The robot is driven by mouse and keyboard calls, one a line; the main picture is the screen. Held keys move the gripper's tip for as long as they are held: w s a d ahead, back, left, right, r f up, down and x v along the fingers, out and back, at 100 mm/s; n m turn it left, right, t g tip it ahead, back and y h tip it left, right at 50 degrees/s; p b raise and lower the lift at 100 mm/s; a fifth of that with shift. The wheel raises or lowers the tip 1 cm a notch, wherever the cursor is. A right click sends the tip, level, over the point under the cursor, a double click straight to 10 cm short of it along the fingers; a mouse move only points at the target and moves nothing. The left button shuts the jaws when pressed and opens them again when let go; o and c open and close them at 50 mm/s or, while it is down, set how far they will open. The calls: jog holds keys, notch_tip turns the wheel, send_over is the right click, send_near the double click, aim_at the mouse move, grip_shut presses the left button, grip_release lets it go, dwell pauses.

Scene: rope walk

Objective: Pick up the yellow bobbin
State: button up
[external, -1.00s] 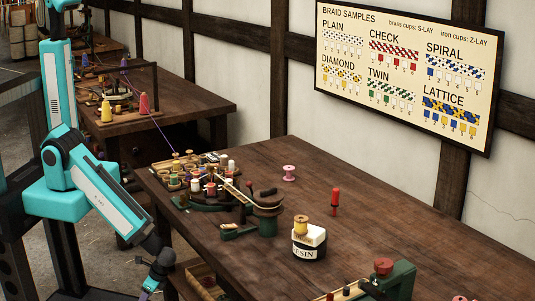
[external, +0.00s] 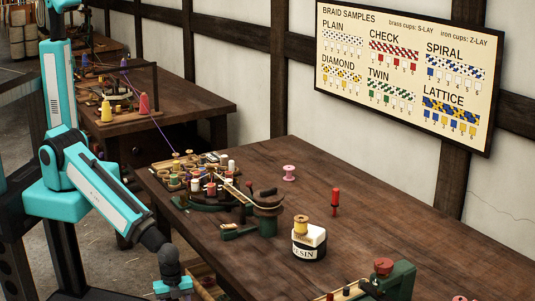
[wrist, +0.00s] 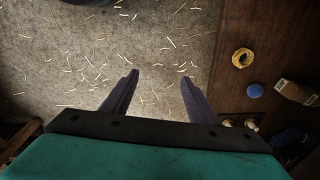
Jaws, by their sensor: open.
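A yellow bobbin (external: 301,224) stands upright on the white lid of the resin jar (external: 309,243) on the long table. My gripper (wrist: 159,76) is open and empty, with its two dark fingers spread over the floor in the wrist view. In the external view its teal body (external: 173,286) is at the bottom edge, left of the table and well apart from the bobbin; its fingertips cannot be made out there. A yellow ring-shaped thing (wrist: 242,58) shows at the right of the wrist view; I cannot tell whether it is a bobbin.
A braiding stand with several bobbins (external: 205,180) fills the table's left end. A pink spool (external: 289,172) and a red-handled tool (external: 335,201) stand behind the jar. A green device (external: 400,281) is at the front. The table's right part is largely clear.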

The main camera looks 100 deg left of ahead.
jog(key=w+d+r+m+t+h, duration=0.3)
jog(key=w+d+r+m+t, duration=0.15)
jog(key=w+d+r, duration=0.7)
jog(key=w+d+r+t+h+b, duration=0.1)
jog(key=w+r+t, duration=0.3)
jog(key=w+r, duration=0.65)
jog(key=w+r+t+h, duration=0.1)
jog(key=w+r+t, duration=0.4)
jog(key=r, duration=1)
jog(key=w+a+r+n+t+y+p, duration=0.1)
jog(key=a+r+n+t+y, duration=0.1)
jog(key=a+n, duration=0.6)
jog(key=w+a+r+n+t+y+p, duration=0.1)
jog(key=w+a+r+n+y+p, duration=0.1)
jog(key=a+n+y, duration=0.2)
jog(key=a+n, duration=0.3)
jog(key=a, duration=0.1)
jog(key=shift+w+a+r+n+t, duration=0.15)
jog(key=shift+r+n+t, duration=0.2)
jog(key=shift+r, duration=0.05)
